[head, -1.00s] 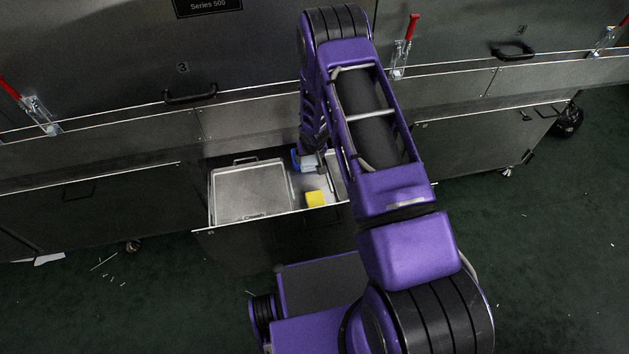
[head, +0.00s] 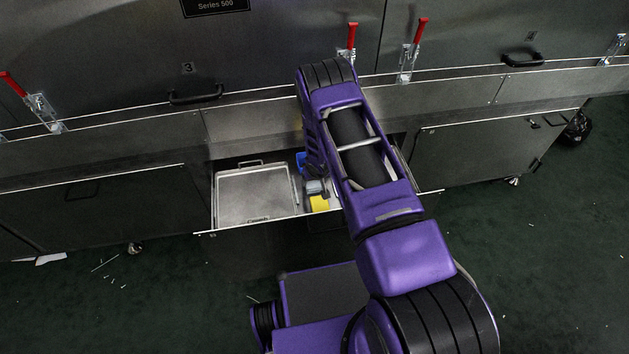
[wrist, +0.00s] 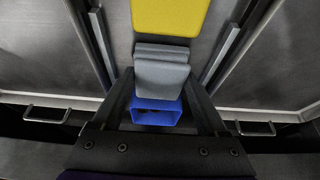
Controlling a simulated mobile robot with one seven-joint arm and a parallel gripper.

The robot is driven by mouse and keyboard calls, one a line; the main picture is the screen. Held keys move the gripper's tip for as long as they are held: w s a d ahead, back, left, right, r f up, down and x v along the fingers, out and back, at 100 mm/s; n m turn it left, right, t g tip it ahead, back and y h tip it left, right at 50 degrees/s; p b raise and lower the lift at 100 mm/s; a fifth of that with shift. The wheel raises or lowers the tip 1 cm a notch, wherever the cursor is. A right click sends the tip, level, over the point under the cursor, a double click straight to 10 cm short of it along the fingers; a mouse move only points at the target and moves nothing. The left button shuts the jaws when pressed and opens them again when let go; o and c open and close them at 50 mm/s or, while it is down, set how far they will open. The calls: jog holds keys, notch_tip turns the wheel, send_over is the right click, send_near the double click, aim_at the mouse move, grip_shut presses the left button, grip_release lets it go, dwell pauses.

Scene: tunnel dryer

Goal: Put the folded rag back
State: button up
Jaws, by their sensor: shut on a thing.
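The folded rag (wrist: 161,74) is a grey, layered bundle between the two fingers of my gripper (wrist: 160,82) in the wrist view. My gripper is shut on it. In the head view the rag (head: 314,187) shows as a small grey patch at the end of my arm, over the open drawer (head: 204,234). A yellow block (wrist: 170,15) lies just beyond the rag in the wrist view, and a blue open-topped box (wrist: 156,113) shows on the near side. Whether the rag touches the drawer floor, I cannot tell.
A metal lidded tray (head: 222,185) with handles fills the drawer's left part in the head view. The yellow block (head: 320,204) is partly covered by my arm's end. Red-handled clamps (head: 352,38) stand on the dryer front above. My arm hides the drawer's right part.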

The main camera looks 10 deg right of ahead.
jog(key=shift+f, duration=0.15)
jog(key=o, duration=1.2)
jog(key=shift+r, duration=0.45)
jog(key=p+v, duration=0.2)
jog(key=v, duration=0.9)
jog(key=shift+s+r, duration=0.2)
jog(key=shift+s, duration=0.05)
